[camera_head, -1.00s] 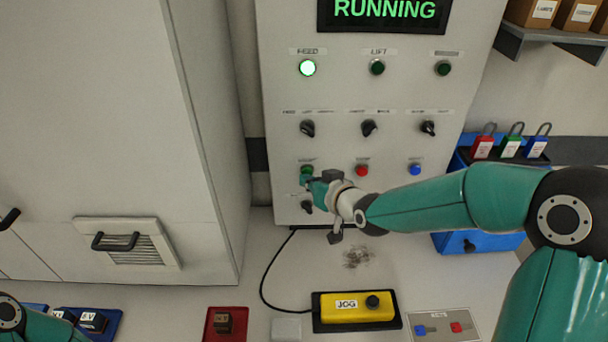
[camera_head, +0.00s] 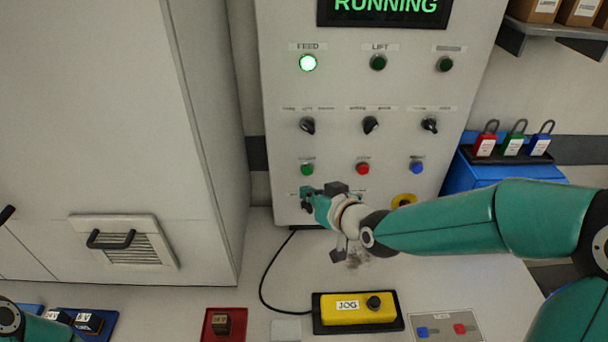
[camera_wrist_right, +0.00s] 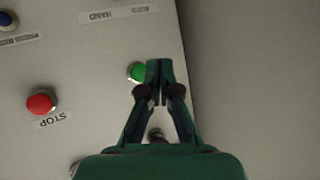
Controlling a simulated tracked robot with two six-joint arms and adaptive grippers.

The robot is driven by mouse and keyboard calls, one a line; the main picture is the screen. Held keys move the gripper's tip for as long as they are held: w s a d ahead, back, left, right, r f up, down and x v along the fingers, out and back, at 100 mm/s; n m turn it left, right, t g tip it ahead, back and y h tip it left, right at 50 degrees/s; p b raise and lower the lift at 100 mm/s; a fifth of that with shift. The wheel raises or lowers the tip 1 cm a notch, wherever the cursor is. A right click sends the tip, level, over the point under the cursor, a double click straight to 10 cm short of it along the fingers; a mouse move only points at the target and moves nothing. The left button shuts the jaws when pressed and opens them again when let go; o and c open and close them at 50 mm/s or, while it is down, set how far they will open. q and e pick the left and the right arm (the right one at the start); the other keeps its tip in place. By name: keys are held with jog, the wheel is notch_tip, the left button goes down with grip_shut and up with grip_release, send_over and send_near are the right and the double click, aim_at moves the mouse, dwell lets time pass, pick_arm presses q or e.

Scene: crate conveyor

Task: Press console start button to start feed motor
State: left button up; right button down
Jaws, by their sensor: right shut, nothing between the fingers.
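The console (camera_head: 340,90) is an upright light-grey panel. Its display (camera_head: 386,8) reads RUNNING in green. My right gripper (camera_head: 306,199) is shut and empty, in front of the panel below the green button. The wrist view shows its closed fingers (camera_wrist_right: 159,68) too. My left arm shows at the lower left corner; its gripper is out of frame.
A red button (camera_head: 363,169) and a blue button (camera_head: 417,168) sit right of the green one. Dark selector knobs (camera_head: 307,126) are above. A yellow JOG box (camera_head: 352,308) with a cable lies on the table. Padlocks (camera_head: 485,142) stand at right.

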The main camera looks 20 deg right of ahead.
jog(key=shift+s+a, duration=0.25)
jog(key=shift+s, duration=0.6)
